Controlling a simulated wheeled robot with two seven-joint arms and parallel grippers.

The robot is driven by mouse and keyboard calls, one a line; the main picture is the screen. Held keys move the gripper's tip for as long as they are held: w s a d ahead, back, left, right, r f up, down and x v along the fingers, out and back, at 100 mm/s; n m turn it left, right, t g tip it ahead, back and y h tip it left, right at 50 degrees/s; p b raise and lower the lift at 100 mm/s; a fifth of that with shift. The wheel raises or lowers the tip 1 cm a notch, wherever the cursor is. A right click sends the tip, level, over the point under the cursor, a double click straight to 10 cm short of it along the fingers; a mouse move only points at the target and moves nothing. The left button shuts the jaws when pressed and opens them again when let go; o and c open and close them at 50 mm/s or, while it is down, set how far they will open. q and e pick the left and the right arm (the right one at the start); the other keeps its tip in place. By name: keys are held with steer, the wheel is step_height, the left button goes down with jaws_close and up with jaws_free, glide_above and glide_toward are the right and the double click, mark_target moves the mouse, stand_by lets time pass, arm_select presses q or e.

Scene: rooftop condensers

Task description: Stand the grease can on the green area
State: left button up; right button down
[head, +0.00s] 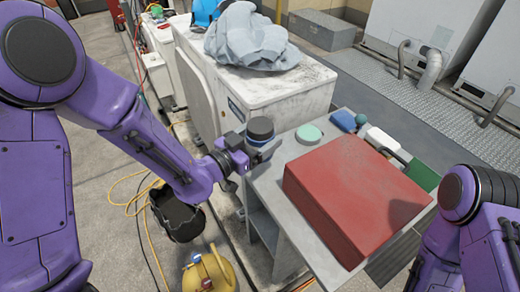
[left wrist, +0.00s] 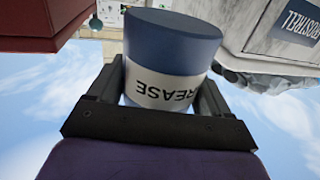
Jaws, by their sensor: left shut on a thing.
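The grease can (head: 261,130), blue with a white label band, is held between the fingers of my left gripper (head: 262,150). A green area (head: 422,176) shows at the right end of the table, partly hidden behind the red box. My right arm shows at the lower right; its gripper is not in view.
A large red box (head: 355,195) covers much of the grey table (head: 268,184). A pale green round thing (head: 308,134), a blue item (head: 343,120) and a white item (head: 382,141) stand behind it. A white condenser (head: 270,92) with a grey cloth (head: 250,38) stands behind. A black bucket (head: 180,222) is below.

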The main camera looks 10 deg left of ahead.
arm_select(q)
steer(key=f, duration=0.2)
steer(key=w+f, duration=0.2)
steer(key=f, duration=0.1)
steer(key=shift+a+f, duration=0.25)
steer(key=shift+f, duration=0.05)
steer(key=shift+f, duration=0.1)
steer(key=o, duration=1.2)
